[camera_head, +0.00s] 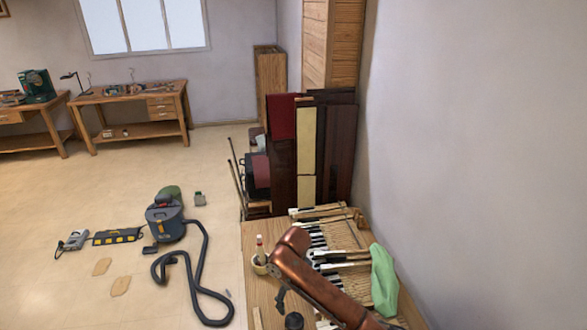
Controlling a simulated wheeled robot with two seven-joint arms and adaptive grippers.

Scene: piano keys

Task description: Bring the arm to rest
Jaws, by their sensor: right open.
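My right arm comes in from the lower right, a copper-coloured link over the workbench (255,236). The dark part of my right gripper (281,298) shows small beside the arm, above the bench's left part. It is open, and I see nothing held in it. Piano keys (318,238) with white and black tops lie in a row on the bench, partly hidden behind my arm. My left gripper is not in view.
A pot with a small bottle (260,258) stands near the bench's left edge. A green cloth (384,280) lies at its right, near the wall. Dark panels (340,150) lean behind. A vacuum cleaner (165,220) with its hose stands on the floor at left.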

